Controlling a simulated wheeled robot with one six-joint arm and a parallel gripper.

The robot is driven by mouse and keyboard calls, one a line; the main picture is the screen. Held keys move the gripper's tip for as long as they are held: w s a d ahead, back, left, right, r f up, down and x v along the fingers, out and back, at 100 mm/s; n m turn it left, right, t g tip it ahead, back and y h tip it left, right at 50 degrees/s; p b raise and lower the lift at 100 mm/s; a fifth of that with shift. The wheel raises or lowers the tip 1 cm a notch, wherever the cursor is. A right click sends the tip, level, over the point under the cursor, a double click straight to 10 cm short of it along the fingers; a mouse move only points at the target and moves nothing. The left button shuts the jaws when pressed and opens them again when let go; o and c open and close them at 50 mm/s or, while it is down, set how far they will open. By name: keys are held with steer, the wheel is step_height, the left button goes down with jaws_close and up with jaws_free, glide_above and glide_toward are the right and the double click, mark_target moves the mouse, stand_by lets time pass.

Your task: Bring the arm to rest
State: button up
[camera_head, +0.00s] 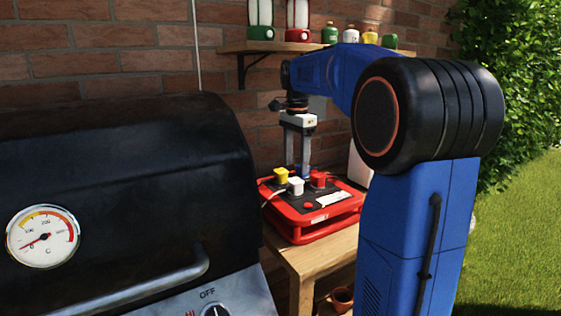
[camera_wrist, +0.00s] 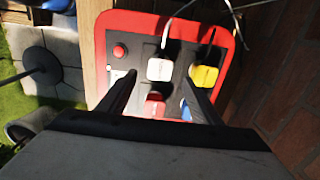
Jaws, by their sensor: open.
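My gripper (camera_head: 305,170) points down above the red and black power box (camera_head: 300,232) on the wooden table, and its jaws are open. In the wrist view my gripper (camera_wrist: 160,82) has its two dark fingers apart over the box (camera_wrist: 104,50). A white plug (camera_head: 295,186), a yellow plug (camera_head: 281,175) and a red plug (camera_head: 318,179) sit on the box top. In the wrist view the red plug (camera_wrist: 154,106) lies between the fingers, and a bit of blue shows by the right finger. I cannot tell whether the fingers touch anything.
A black grill (camera_head: 120,190) with a handle and dial stands close on the left. A wall shelf (camera_head: 265,47) with lanterns and small bottles hangs behind my arm. The brick wall is close behind the wooden table (camera_head: 300,262). Grass and a hedge lie to the right.

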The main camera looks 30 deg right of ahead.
steer(key=s+a+f+n+t, duration=0.1)
steer(key=s+a+f+n, duration=0.4)
steer(key=s, duration=0.5)
steer(key=s+a+f+n+t, duration=0.2)
steer(key=s+a+f+n, duration=0.3)
steer(key=s, duration=0.5)
steer(key=s+a+f+n+t, duration=0.1)
steer(key=s+a+f+n, duration=0.4)
steer(key=s, duration=0.5)
step_height(320, 180, down, 3)
steer(key=n, duration=0.2)
steer(key=shift+a+n+t, duration=0.3)
steer(key=shift+a+t, duration=0.1)
